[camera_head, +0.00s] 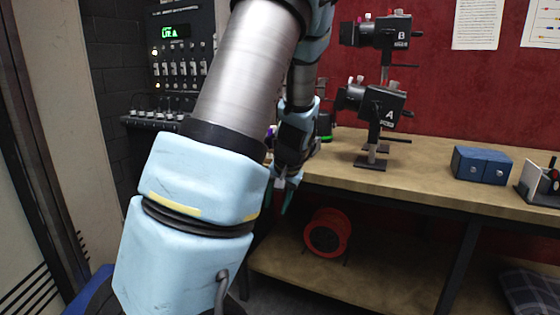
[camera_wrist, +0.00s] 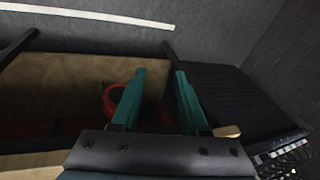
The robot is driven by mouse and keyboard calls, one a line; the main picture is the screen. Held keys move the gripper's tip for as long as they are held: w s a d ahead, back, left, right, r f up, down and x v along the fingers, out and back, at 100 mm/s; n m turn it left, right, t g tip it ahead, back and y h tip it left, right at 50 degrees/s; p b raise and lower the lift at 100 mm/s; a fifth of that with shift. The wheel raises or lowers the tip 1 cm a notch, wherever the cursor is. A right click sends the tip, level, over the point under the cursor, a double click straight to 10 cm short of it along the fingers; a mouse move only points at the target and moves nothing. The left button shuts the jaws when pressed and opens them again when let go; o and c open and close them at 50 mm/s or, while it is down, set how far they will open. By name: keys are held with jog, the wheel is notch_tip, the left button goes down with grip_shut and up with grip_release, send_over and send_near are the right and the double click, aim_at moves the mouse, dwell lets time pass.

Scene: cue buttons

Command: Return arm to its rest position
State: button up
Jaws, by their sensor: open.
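My arm fills the left and middle of the head view, large and close. My gripper (camera_head: 283,192) hangs near the left front end of the workbench, partly hidden behind my own arm. In the wrist view its two teal fingers (camera_wrist: 158,92) are spread apart with nothing between them. The gripper is open and empty. The workbench (camera_head: 425,170) has a tan wooden top and stands to the right of the gripper.
Two black stage lights, B (camera_head: 385,32) and A (camera_head: 378,105), stand on the bench. A blue box (camera_head: 482,165) sits to their right. A control rack (camera_head: 180,60) with sliders stands at back left.

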jog(key=s+a+r+n+h, duration=0.1)
jog(key=s+a+r, duration=0.1)
jog(key=s, duration=0.6)
jog(key=s+a+r+n+g+h+p, duration=0.1)
jog(key=s+a, duration=0.2)
jog(key=s, duration=0.5)
jog(key=shift+a+r+g+h, duration=0.3)
jog(key=shift+a+r, duration=0.1)
jog(key=shift+w, duration=0.1)
dwell(1.0)
